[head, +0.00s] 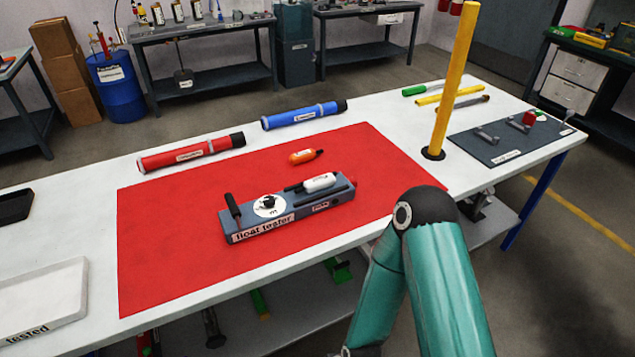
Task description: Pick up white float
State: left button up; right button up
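The white float (319,182) has a dark tip at its left end. It lies on the right part of the grey float tester (240,227), which sits on the red mat (170,255). My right arm rises at the lower right, bends at a black joint and runs back down to the bottom edge. Its gripper is out of view, and the float is clear of the arm. My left arm and gripper are not in view.
An orange float (303,157) lies behind the tester. Red (185,155) and blue (300,116) tubes lie along the table's back. A tall yellow post (454,80) stands right of the mat. The tested tray (42,300) is at the left front.

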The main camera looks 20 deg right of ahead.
aim_at(323, 181)
jog(key=z, duration=1.1)
jog(key=i, duration=0.15)
jog(key=u, duration=2.65)
jog(key=k, duration=1.15)
jog(key=z, duration=1.05)
jog(key=i, duration=1)
